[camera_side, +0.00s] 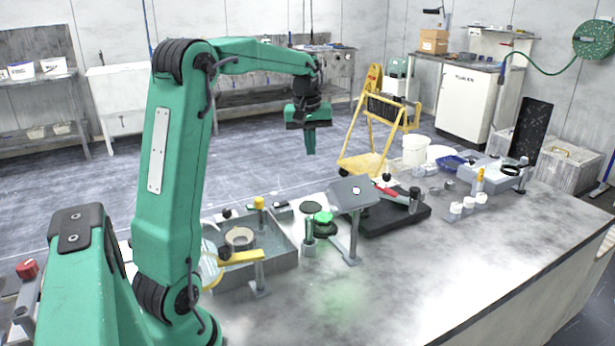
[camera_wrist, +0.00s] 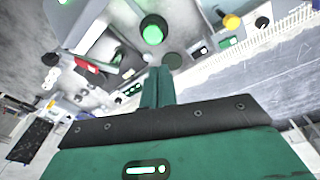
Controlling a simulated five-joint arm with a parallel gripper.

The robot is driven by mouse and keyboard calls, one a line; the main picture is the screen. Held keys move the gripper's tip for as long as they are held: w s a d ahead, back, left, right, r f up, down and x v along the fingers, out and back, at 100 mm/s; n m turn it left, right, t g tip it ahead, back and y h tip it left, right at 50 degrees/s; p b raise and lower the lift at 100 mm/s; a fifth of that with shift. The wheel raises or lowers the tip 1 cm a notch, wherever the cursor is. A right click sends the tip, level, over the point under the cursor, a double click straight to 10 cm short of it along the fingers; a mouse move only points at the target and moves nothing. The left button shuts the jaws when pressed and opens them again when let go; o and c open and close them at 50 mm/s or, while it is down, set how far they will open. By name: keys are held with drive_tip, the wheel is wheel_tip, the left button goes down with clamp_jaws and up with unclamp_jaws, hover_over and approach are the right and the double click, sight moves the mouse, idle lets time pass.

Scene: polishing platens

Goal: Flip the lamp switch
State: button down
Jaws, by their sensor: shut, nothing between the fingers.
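My gripper (camera_side: 310,143) is shut and empty, pointing down in the air beyond the bench's back edge in the side view. Its closed green fingers also show in the wrist view (camera_wrist: 158,88). A grey tilted panel (camera_side: 347,203) stands on a post at the middle of the bench, apart from the gripper. A green-lit round cap (camera_side: 323,217) sits left of it and glows in the wrist view (camera_wrist: 153,35). A small dark box (camera_side: 283,208) lies at the back edge. I cannot tell which of these parts is the lamp switch.
A grey tray (camera_side: 285,262) with a ring inside stands left on the bench (camera_side: 480,265). A dark block with a red lever (camera_side: 398,193) stands right of the panel. White jars (camera_side: 467,203) stand farther right. The front right bench top is clear.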

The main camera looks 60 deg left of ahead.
sight(284, 202)
drive_tip(key=s+a+f+n+g, duration=0.1)
drive_tip(key=a+f+n, duration=0.4)
drive_tip(key=a, duration=1)
wheel_tip(284, 202, down, 3)
drive_tip(key=shift+s+r+h, duration=0.1)
drive_tip(key=shift+s+h, duration=0.1)
drive_tip(key=shift+h, duration=0.2)
drive_tip(key=shift+a+f, duration=0.1)
drive_tip(key=shift+f, duration=0.1)
wheel_tip(284, 202, down, 14)
drive_tip(key=shift+r, duration=0.1)
drive_tip(key=shift+w+f, duration=0.1)
drive_tip(key=shift+f, duration=0.1)
idle(0.3)
